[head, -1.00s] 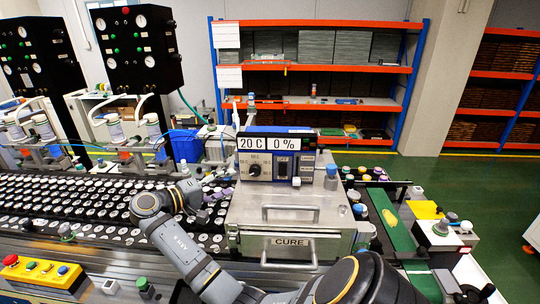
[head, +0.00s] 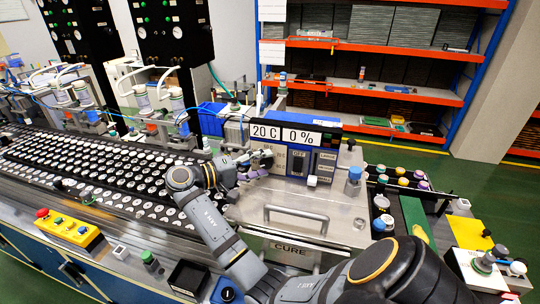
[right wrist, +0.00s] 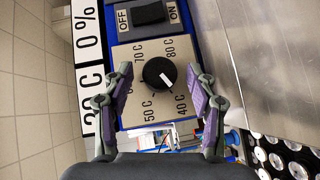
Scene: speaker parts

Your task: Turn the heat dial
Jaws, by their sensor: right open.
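The heat dial (right wrist: 158,73) is a round black knob with a white pointer mark. It sits on a beige plate printed with temperatures in the right wrist view. The mark points down-right in that view, toward the 40 C label. My right gripper (right wrist: 159,88) is open, with its purple-padded fingers on either side of the dial; I cannot tell if they touch it. In the head view my right gripper (head: 254,166) is at the left part of the control panel and largely hides the dial. My left gripper is not in view.
The display (head: 285,133) above reads 20 C and 0 %. An OFF/ON rocker switch (right wrist: 149,12) is beside the dial plate. The CURE drawer (head: 296,250) with its handle is below. A tray of several round parts (head: 110,165) lies left.

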